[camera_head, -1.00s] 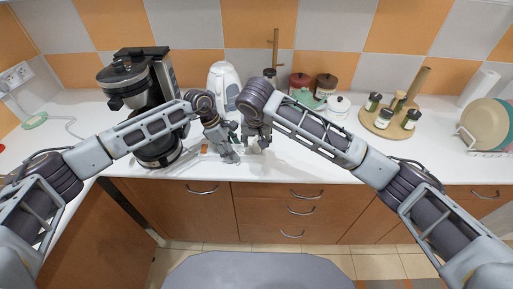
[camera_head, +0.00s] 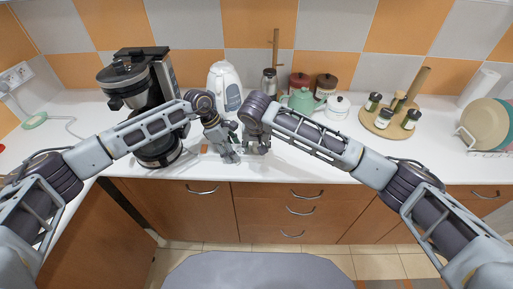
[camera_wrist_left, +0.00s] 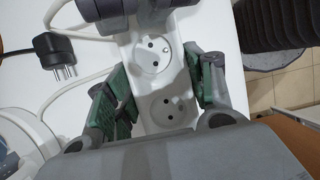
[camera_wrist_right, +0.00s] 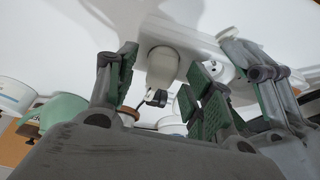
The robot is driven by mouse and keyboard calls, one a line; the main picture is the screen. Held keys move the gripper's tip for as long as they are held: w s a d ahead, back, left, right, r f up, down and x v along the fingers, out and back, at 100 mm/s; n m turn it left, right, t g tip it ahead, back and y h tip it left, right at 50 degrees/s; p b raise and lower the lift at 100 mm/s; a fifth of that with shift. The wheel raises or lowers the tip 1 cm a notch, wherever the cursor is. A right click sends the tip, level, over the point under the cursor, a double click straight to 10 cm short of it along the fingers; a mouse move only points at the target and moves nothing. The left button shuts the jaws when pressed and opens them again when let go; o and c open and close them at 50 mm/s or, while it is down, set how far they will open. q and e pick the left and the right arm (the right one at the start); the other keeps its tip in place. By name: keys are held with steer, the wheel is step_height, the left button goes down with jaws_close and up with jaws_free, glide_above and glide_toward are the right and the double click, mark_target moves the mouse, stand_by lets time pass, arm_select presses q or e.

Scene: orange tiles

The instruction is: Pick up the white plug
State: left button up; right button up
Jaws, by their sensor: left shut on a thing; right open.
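The white plug (camera_wrist_right: 163,65) shows in the right wrist view at the end of a white power strip (camera_wrist_right: 205,45), between the open fingers of my right gripper (camera_wrist_right: 160,82). I cannot tell whether the fingers touch it. My left gripper (camera_wrist_left: 158,88) is shut on the power strip, which also shows in the left wrist view with two bare sockets (camera_wrist_left: 152,56). In the head view my left gripper (camera_head: 228,150) and right gripper (camera_head: 257,146) are close together at the counter's front and hide the plug and most of the strip.
A black plug (camera_wrist_left: 54,48) lies beside the strip in the left wrist view. A coffee machine (camera_head: 130,80), white kettle (camera_head: 224,85) and green teapot (camera_head: 302,100) stand behind the arms. A round spice tray (camera_head: 390,126) is at the right. The right front counter is clear.

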mark_target(256, 144)
steer(key=c, duration=1.1)
steer(key=shift+r, duration=0.15)
steer(key=shift+r, duration=4.9)
